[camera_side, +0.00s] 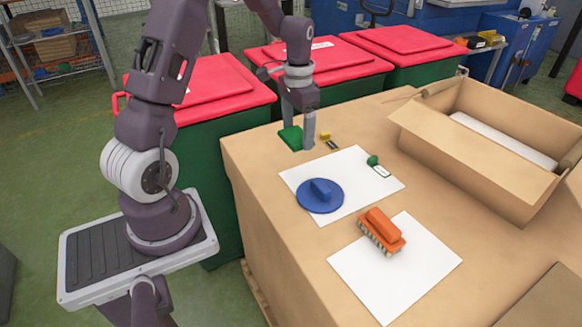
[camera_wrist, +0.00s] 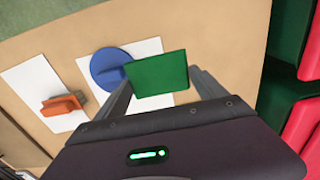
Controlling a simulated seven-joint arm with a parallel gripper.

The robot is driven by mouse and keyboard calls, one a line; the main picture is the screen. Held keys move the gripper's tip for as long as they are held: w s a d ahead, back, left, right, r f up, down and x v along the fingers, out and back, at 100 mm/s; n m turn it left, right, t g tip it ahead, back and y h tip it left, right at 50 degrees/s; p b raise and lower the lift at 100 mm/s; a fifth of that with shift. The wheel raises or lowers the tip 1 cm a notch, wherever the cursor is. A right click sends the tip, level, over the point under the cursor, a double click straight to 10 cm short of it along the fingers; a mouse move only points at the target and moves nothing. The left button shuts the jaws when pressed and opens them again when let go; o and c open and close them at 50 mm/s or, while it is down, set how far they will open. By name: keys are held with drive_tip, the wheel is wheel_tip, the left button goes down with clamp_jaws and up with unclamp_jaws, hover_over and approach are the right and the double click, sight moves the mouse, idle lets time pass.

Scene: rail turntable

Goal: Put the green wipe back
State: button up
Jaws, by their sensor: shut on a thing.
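The green wipe (camera_side: 291,138) is a flat green piece near the far left edge of the brown work surface. In the wrist view the green wipe (camera_wrist: 160,73) spans between my fingertips. My gripper (camera_side: 298,128) points down with its fingers on either side of the wipe, shut on it. I cannot tell whether the wipe touches the surface or is held just above it. A white sheet (camera_side: 296,178) lies to the right of the wipe, with a blue round pad with a handle (camera_side: 320,195) on it.
An orange brush (camera_side: 381,230) lies on a second white sheet (camera_side: 415,275). A small green item with a white label (camera_side: 378,166) and a small yellow-and-black item (camera_side: 329,141) lie nearby. An open cardboard box (camera_side: 460,160) stands right. Red-lidded green bins (camera_side: 225,125) stand behind.

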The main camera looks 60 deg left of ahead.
sight(289, 129)
drive_tip(key=a, duration=0.2)
drive_tip(key=a+f, duration=0.1)
drive_tip(key=shift+s+a, duration=0.1)
drive_tip(key=shift+s, duration=0.3)
wheel_tip(289, 129, down, 9)
drive_tip(key=shift+f, duration=0.1)
drive_tip(key=o, duration=1.1)
